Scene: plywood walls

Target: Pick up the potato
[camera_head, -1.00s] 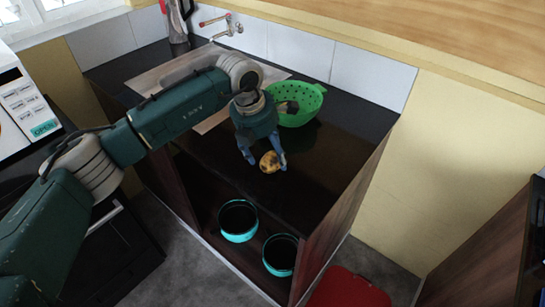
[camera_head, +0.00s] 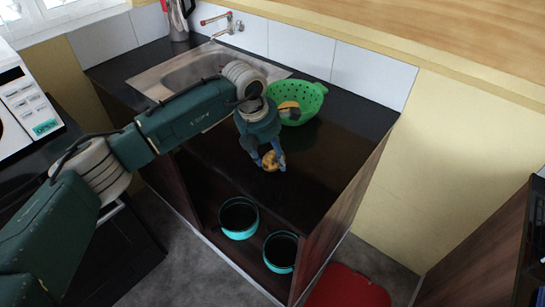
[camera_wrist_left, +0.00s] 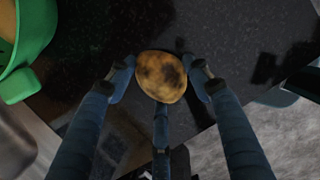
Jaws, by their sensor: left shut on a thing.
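The potato (camera_head: 271,161) is a small, yellow-brown, dark-spotted lump at the front part of the black countertop. My left gripper (camera_head: 270,164) points down over it and is shut on it. In the left wrist view the potato (camera_wrist_left: 162,76) sits between the blue fingers of the gripper (camera_wrist_left: 161,84), with one finger on each side and a third below it. I cannot tell whether the potato still touches the counter. My right gripper is not in view.
A green colander (camera_head: 309,99) with something yellow inside stands just behind the gripper. A sink (camera_head: 190,72) is at the back left. Teal pots (camera_head: 239,217) sit on the open shelf below. The counter (camera_head: 330,152) right of the potato is clear.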

